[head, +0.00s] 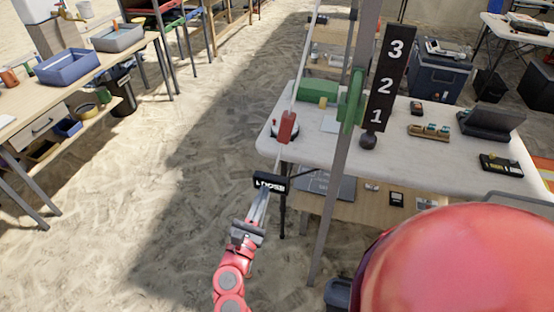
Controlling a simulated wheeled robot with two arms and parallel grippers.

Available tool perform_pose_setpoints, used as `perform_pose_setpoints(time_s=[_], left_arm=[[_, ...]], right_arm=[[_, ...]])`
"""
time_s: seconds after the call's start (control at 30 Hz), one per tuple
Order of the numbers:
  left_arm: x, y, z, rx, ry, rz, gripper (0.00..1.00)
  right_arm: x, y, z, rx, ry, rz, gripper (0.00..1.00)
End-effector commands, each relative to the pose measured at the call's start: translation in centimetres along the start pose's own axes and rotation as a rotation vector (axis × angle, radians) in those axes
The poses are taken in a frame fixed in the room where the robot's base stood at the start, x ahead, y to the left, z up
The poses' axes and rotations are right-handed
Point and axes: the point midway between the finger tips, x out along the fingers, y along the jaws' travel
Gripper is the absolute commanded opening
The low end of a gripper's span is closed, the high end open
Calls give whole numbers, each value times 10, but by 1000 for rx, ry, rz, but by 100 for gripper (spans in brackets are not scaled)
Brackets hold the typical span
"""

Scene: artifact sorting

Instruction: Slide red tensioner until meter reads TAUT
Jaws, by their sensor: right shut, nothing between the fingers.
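The red tensioner (287,127) sits on a thin pale line that slants down past the left end of the white table. A small black meter (271,182) with white letters is below it and appears to read LOOSE. My right gripper (259,208) is shut and empty, just below the meter and well below the tensioner. Whether its fingertips touch the meter or the line cannot be told. My left gripper is not in view.
A grey post (343,160) and a black board numbered 1 to 3 (389,78) stand right of the tensioner. The white table (395,160) holds a green box (319,91) and small items. Sand is open to the left, before a wooden table (100,75).

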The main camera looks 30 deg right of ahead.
Motion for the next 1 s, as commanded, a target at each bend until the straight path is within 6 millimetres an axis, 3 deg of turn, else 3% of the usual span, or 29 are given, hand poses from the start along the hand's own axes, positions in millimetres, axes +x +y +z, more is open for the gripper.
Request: perform_pose_setpoints(time_s=[0.17,0.57,0.7,1.0], left_arm=[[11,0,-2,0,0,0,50],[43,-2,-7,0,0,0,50],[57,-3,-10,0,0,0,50],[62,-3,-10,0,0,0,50]], right_arm=[[21,1,4,9,3,-1,0],[103,1,7,7,1,0,0],[106,1,28,5,1,2,0],[108,0,38,4,4,2,0]])
